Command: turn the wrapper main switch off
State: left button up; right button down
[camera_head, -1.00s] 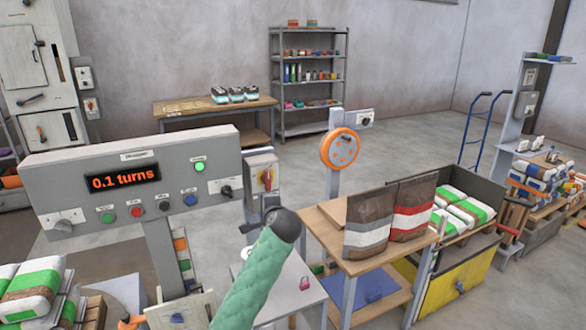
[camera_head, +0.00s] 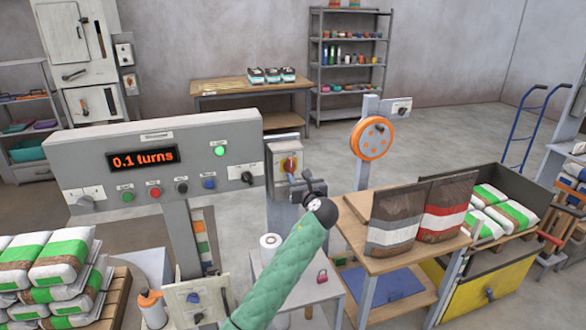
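The wrapper panel (camera_head: 158,160) is a grey box on a post at the left, with a lit display reading "0.1 turns". A green lamp (camera_head: 219,151) is lit on it. Just right of the panel is a grey switch box with a red rotary handle (camera_head: 289,164) on a yellow plate; its label is too small to read. My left arm comes up from the bottom in a green sleeve. My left gripper (camera_head: 311,183) is dark, just below and right of the red handle in the picture; contact and finger opening are unclear. My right gripper is out of view.
A wooden stand (camera_head: 352,222) with two bags stands right of my arm. An orange handwheel (camera_head: 371,139) is on a post behind it. A small white table (camera_head: 316,289) with a padlock is below. Stacked sacks (camera_head: 45,268) are at lower left.

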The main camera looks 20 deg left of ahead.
aim_at(292, 167)
pick_arm(q)
jog(key=shift+p+x, duration=1.1)
jog(key=shift+x, duration=2.4)
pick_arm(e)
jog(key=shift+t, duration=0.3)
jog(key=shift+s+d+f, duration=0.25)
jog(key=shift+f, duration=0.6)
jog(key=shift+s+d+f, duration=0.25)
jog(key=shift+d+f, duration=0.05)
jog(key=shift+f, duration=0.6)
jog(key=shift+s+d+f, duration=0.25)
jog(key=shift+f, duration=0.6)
pick_arm(q)
jog(key=shift+a, duration=0.1)
jog(key=c, duration=0.6)
